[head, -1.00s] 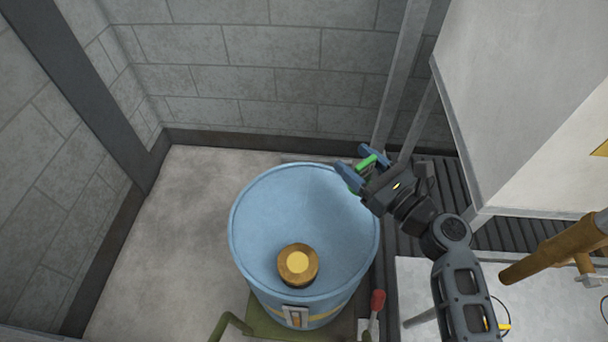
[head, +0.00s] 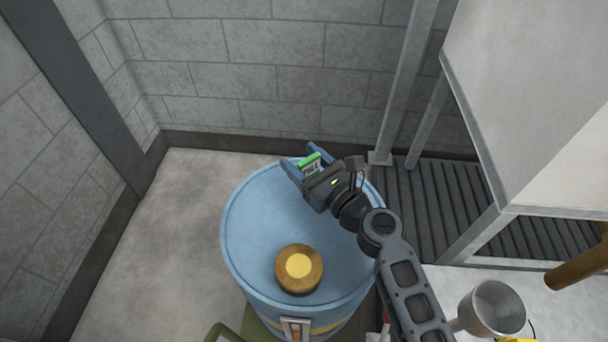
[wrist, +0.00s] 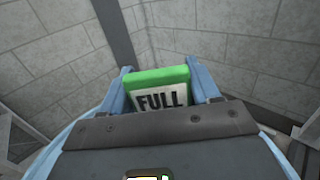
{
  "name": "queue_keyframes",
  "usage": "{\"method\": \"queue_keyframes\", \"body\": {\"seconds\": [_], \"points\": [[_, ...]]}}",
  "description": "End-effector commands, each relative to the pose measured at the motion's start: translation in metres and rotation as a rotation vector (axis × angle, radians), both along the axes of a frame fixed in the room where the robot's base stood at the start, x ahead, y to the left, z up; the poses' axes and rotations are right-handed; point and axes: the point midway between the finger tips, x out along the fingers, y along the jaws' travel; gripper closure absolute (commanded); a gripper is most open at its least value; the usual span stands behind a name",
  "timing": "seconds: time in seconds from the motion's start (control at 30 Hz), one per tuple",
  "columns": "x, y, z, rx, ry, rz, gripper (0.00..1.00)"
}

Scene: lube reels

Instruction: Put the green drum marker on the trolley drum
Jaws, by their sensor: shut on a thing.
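The green drum marker (head: 311,163) has a green edge and a white face reading FULL. My gripper (head: 302,168) is shut on it, with the marker between its two blue fingers. The marker also shows in the wrist view (wrist: 160,90), upright between the fingers. In the head view my gripper and the marker appear over the far part of the drum top. I cannot tell how high above it they are.
A round brown and yellow cap (head: 299,268) sits on the near part of the drum top. A metal funnel (head: 494,310) stands at the lower right. A grey cabinet (head: 540,110) on legs stands at right. Bare floor lies left of the drum.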

Motion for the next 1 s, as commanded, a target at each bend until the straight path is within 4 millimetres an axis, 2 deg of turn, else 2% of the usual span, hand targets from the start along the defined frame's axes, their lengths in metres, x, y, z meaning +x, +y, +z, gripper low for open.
{"method": "queue_keyframes", "body": {"seconds": [0.1,0.3,0.77,0.8,1.0], "points": [[0.000,0.000,-0.018,0.000,0.000,0.000,0.73],[0.000,0.000,-0.037,0.000,0.000,0.000,0.73],[0.000,0.000,-0.041,0.000,0.000,0.000,0.73],[0.000,0.000,-0.039,0.000,0.000,0.000,0.35],[0.000,0.000,-0.039,0.000,0.000,0.001,0.16]]}}
